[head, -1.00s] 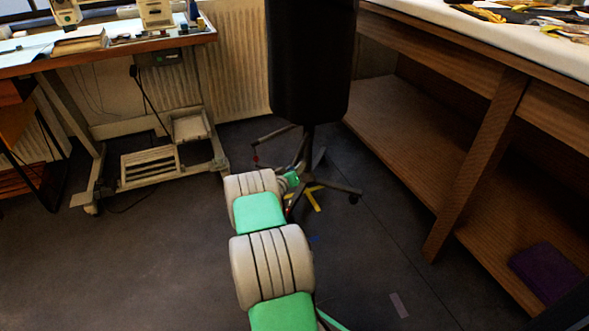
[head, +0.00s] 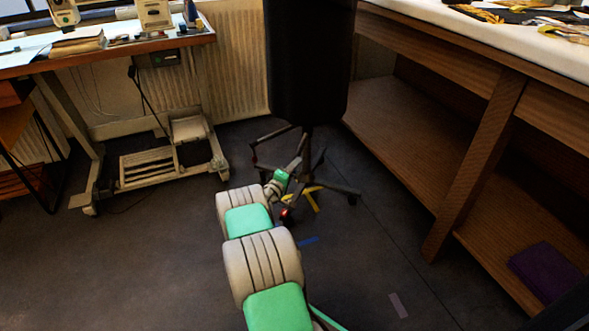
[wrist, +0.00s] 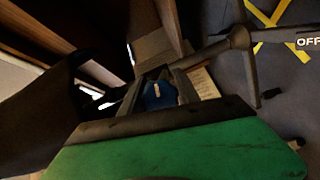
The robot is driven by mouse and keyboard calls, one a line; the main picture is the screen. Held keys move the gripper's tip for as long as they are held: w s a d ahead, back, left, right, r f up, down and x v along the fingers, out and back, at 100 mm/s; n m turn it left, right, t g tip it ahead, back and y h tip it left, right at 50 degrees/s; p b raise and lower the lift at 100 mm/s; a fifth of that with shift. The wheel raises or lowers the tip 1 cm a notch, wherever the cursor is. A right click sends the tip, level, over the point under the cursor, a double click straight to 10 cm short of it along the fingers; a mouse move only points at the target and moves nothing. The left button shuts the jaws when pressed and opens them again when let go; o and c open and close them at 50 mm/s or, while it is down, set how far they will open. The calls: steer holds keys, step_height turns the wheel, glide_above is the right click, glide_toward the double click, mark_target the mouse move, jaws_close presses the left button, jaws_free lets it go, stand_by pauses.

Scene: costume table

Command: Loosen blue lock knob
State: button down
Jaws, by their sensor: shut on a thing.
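The blue lock knob (wrist: 157,96), with a white mark on its face, shows in the wrist view. My gripper (wrist: 160,90) is shut on it, with a dark finger on each side. The black dress form (head: 311,60) stands on a dark pole above a legged base (head: 335,188) in the head view. A grey rod of the stand (wrist: 222,46) runs beside my gripper in the wrist view. In the head view my arm reaches to the stand, and the knob and fingertips cannot be made out there.
A wooden table with a lower shelf (head: 400,150) stands close on the right, a wheeled sewing table (head: 110,57) at the back left. Yellow tape (head: 308,197) marks the floor under the stand; it also shows in the wrist view (wrist: 278,30). The floor at front left is clear.

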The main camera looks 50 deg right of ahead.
steer(key=shift+n, duration=0.3)
stand_by(0.4)
steer(key=c, duration=0.9)
jaws_free()
steer(key=a+p, duration=0.1)
steer(key=a, duration=0.1)
steer(key=a+p, duration=0.1)
steer(key=a, duration=0.2)
steer(key=s+a+p, duration=0.1)
steer(key=a, duration=0.1)
steer(key=shift+s+a+r, duration=0.1)
steer(key=shift+a, duration=0.25)
